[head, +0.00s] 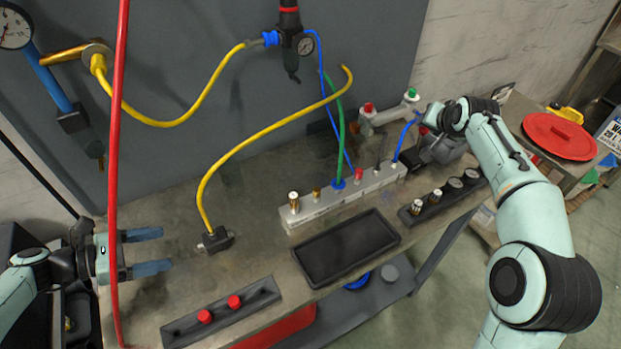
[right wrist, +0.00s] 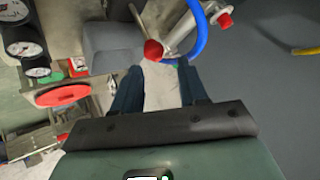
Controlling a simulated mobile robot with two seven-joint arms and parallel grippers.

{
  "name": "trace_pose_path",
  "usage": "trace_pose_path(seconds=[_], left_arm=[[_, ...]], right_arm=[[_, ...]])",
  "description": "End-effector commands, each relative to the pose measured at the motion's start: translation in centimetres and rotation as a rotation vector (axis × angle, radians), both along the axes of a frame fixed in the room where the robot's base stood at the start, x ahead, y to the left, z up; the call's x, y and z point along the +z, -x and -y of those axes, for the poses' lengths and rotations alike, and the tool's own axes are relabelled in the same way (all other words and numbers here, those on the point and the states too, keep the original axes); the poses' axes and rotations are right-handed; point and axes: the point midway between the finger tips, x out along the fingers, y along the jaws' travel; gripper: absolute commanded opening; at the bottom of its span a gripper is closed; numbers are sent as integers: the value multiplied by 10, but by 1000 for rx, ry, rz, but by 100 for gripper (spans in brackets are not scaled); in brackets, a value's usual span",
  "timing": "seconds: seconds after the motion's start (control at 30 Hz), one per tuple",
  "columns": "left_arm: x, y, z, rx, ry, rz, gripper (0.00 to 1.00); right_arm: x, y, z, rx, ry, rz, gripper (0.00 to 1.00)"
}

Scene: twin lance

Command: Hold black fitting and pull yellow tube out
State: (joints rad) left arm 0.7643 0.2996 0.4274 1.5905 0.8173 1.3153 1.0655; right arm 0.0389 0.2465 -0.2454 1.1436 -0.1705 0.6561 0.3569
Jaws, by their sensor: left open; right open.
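The black fitting (head: 217,240) is a small block on the grey bench, left of centre. The yellow tube (head: 240,147) rises from its top and arcs up right to an end in the air. A yellow piece (right wrist: 306,51) shows at the right edge of the right wrist view. My left gripper (head: 167,249) is open and empty, left of the fitting and apart from it. My right gripper (head: 428,113) is at the bench's far right, partly hidden by its own wrist. In the right wrist view it is open (right wrist: 159,70), close to a red cap, with nothing clearly between its fingers.
A second yellow tube (head: 172,124) hangs at the back, joined to a regulator. A red hose (head: 116,170) runs upright in front of my left gripper. A manifold (head: 345,198) with blue and green tubes, a black tray (head: 346,247) and a red-button strip (head: 221,313) occupy the bench.

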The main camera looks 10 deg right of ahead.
Motion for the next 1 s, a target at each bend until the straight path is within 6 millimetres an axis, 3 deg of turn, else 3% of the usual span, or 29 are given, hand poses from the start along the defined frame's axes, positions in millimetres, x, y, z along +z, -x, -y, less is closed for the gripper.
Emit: trace_pose_path(seconds=[0.03,0.27,0.47,0.6,0.8,1.0], left_arm=[[0,0,0,0,0,0,79],[0,0,0,0,0,0,79],[0,0,0,0,0,0,79],[0,0,0,0,0,0,79],[0,0,0,0,0,0,79],[0,0,0,0,0,0,79]], right_arm=[[8,-6,-32,76,-6,-7,43],[34,-8,-167,426,16,-67,43],[44,15,-285,775,91,-129,43],[42,42,-363,1048,178,-174,43],[31,88,-450,1405,311,-215,43],[27,119,-492,1610,398,-222,43]])
